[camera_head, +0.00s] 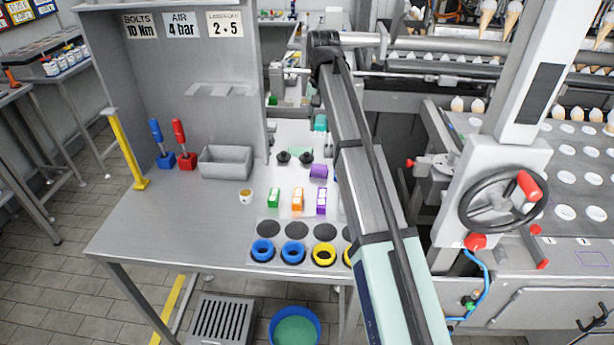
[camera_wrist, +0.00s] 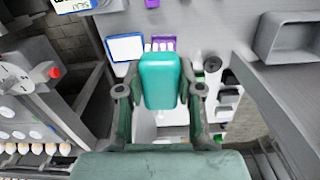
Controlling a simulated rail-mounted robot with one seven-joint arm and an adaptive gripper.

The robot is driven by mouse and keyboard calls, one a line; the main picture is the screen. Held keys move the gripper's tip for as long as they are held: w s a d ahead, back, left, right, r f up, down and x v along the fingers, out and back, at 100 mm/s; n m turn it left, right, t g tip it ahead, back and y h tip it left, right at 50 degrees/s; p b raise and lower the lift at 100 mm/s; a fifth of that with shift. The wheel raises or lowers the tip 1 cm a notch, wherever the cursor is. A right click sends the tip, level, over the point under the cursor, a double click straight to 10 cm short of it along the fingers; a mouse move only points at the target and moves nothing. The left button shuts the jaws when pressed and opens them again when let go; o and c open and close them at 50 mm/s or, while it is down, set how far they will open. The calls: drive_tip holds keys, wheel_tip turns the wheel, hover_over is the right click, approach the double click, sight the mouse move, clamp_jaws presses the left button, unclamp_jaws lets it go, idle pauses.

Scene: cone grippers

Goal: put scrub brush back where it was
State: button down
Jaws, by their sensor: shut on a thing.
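The scrub brush looks like a teal, rounded block (camera_wrist: 160,82) in the wrist view, upright between the two dark green fingers of my gripper (camera_wrist: 158,90). My gripper is shut on it. In the head view a teal block (camera_head: 320,123), likely the same brush, shows just left of my arm, over the back of the worktable (camera_head: 170,225). My gripper's fingers are hidden behind my arm there. A pale green patch (camera_head: 299,152) lies on the white board below and left of the teal block. What lies straight under the brush is hidden.
Two black knobs (camera_head: 295,158), a purple block (camera_head: 318,171) and small green, orange and purple boxes (camera_head: 298,200) stand close by. A grey bin (camera_head: 226,162) and red and blue tools (camera_head: 170,147) are left. Blue and yellow rings (camera_head: 292,252) line the front. The table's left front is clear.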

drive_tip(key=b, duration=0.2)
hover_over(286, 173)
drive_tip(key=d, duration=0.1)
drive_tip(key=f, duration=0.2)
drive_tip(key=shift+n, duration=0.4)
drive_tip(key=f+p, duration=0.1)
drive_tip(key=f, duration=0.5)
drive_tip(key=f+p, duration=0.1)
drive_tip(key=f, duration=0.6)
drive_tip(key=f+p, duration=0.1)
drive_tip(key=f, duration=0.5)
drive_tip(key=shift+s+a+f+p, duration=0.1)
drive_tip(key=shift+a+f+p, duration=0.05)
drive_tip(key=shift+a+p, duration=0.25)
drive_tip(key=shift+f, duration=0.1)
drive_tip(key=c, duration=0.7)
unclamp_jaws()
drive_tip(key=shift+c, duration=0.2)
wheel_tip(286, 173, up, 12)
drive_tip(key=b, duration=0.2)
